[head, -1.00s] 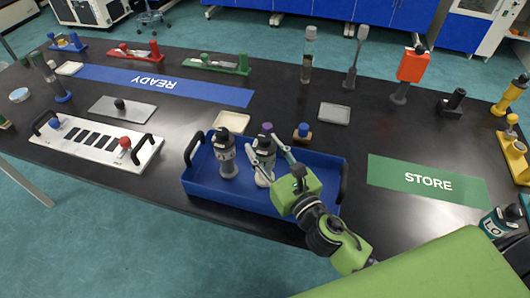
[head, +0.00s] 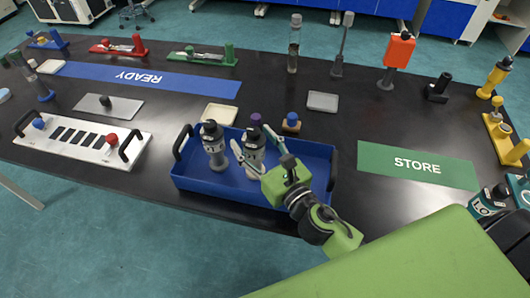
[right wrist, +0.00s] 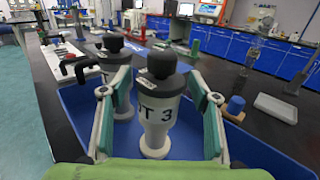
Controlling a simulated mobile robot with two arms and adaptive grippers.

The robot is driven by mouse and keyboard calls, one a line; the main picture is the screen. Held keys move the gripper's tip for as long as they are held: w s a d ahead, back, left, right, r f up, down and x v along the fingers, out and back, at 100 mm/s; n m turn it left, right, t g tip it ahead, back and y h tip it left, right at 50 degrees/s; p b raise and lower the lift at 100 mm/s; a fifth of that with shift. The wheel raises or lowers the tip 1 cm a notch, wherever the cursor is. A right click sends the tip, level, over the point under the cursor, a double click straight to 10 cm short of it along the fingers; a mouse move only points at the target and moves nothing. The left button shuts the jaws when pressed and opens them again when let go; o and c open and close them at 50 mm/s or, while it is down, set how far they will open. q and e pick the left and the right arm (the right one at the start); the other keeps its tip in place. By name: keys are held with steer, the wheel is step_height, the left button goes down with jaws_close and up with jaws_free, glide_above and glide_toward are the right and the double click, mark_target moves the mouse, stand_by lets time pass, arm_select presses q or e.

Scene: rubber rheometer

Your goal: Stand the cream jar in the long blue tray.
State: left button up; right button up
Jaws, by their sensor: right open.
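The long blue tray (head: 318,160) lies near the table's front edge. A pale jar with a black cap, marked T 3, which I take as the cream jar (head: 254,150), stands upright on the tray floor. It also shows in the right wrist view (right wrist: 157,110). My right gripper (head: 251,138) is open, with one finger on each side of this jar, apart from it as far as I can see. A similar black-capped jar (head: 214,148) stands to its left in the tray. My left gripper is not in view.
Black handles rise at both tray ends. A white panel (head: 80,143) lies left; the green STORE mat (head: 417,165) lies right, clear.

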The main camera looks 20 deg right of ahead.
steer(key=s+d+b, duration=0.2)
steer(key=s+b, duration=0.2)
steer(key=s, duration=0.7)
steer(key=shift+s+d+b, duration=0.15)
steer(key=shift+s+b, duration=0.25)
